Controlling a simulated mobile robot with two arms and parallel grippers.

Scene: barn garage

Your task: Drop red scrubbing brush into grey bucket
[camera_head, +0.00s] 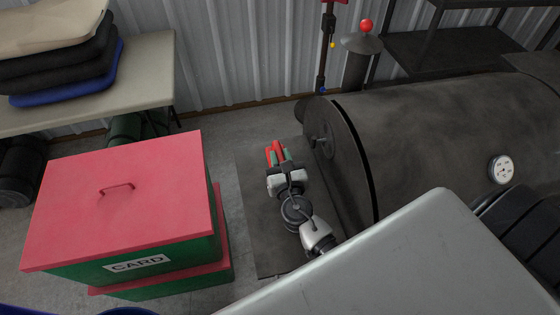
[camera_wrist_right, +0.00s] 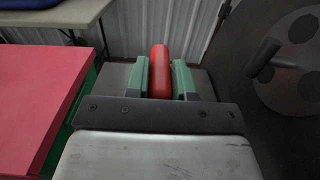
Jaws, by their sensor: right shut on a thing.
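My right gripper (camera_head: 279,156) reaches out between the red-lidded box and the black smoker drum. Its green-padded fingers are closed on the red scrubbing brush (camera_head: 274,153). In the right wrist view the red brush (camera_wrist_right: 159,72) stands up between the two fingers (camera_wrist_right: 159,80), touching both, and its lower end is hidden by the gripper. The brush is held in the air, above a dark flat surface. I cannot make out a grey bucket in either view. My left gripper is not in view.
A red-lidded green box (camera_head: 165,185) marked CARD stands at left. A large black smoker drum (camera_head: 430,130) is close on the right of my arm. A table (camera_head: 150,75) with folded stacks is at the back left. A dark flat sheet (camera_head: 258,220) lies beneath the gripper.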

